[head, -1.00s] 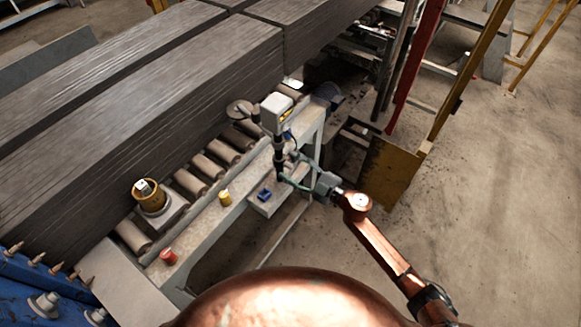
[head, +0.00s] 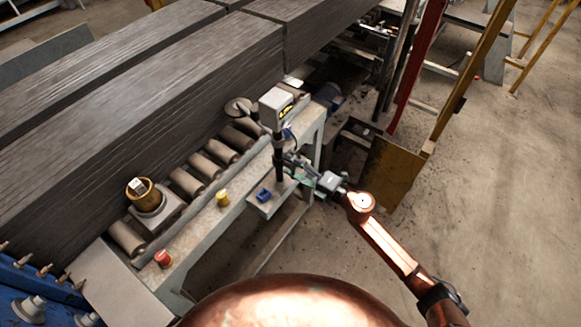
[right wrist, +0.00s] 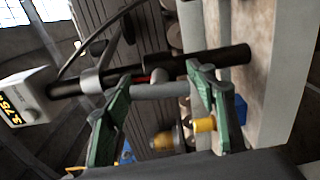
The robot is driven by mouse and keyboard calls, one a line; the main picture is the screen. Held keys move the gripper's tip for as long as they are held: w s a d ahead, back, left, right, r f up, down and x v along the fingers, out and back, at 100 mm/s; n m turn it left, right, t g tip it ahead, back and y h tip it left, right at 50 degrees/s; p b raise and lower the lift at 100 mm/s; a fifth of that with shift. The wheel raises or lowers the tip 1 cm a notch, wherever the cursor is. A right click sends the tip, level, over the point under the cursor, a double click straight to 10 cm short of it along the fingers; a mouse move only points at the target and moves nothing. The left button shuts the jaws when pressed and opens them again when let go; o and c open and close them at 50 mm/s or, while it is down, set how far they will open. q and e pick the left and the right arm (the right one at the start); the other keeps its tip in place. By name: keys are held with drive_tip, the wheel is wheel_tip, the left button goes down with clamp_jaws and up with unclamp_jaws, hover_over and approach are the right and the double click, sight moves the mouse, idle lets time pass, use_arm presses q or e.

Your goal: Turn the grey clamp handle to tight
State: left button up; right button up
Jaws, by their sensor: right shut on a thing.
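The grey clamp handle (right wrist: 155,91) is a short grey bar in the right wrist view. It lies between the two green fingers of my right gripper (right wrist: 160,92), which is shut on it. The clamp's grey collar (right wrist: 91,80) sits around a black post (right wrist: 233,56). The post carries a white box with a yellow-lit display (right wrist: 22,96). In the head view the box (head: 276,107) tops the upright post (head: 278,145), and my right gripper (head: 300,170) reaches it from the right. The handle is too small there to judge its angle. My left gripper is out of view.
The post stands at a pale bench (head: 207,228) beside a roller conveyor (head: 187,182). A blue item (head: 264,195), a yellow cylinder (head: 222,199) and a red cylinder (head: 162,259) rest nearby. A yellow and grey device (head: 146,196) sits by the rollers. Open floor lies to the right.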

drive_tip(key=shift+n, duration=0.6)
drive_tip(key=o, duration=1.1)
drive_tip(key=shift+d, duration=0.1)
drive_tip(key=v, duration=1.1)
drive_tip(key=shift+s+d, duration=0.2)
drive_tip(key=shift+d, duration=0.15)
